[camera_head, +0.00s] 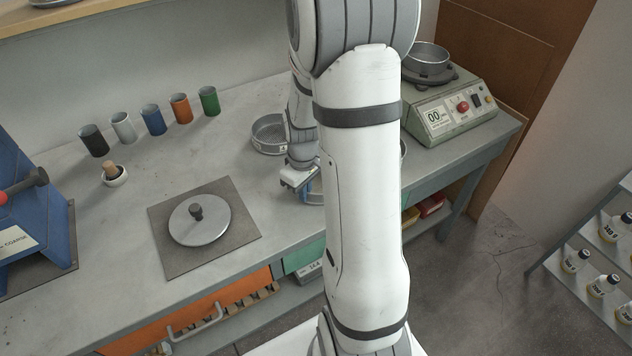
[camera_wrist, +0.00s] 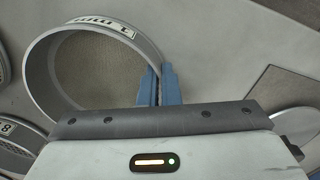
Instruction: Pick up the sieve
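The sieve (camera_wrist: 92,68), a round metal ring with a mesh floor and a label reading about "1 mm", fills the upper left of the wrist view. My gripper (camera_wrist: 160,88) has two blue fingers close together, one on each side of the sieve's right wall, and looks shut on it. In the head view my gripper (camera_head: 306,188) is low near the bench's front edge. My arm hides most of the sieve there. I cannot tell whether it rests on the bench or is lifted.
Another sieve (camera_head: 268,136) stands behind my gripper. A mat (camera_head: 168,258) with a metal lid (camera_head: 190,230) lies to the left. Bare bench lies between.

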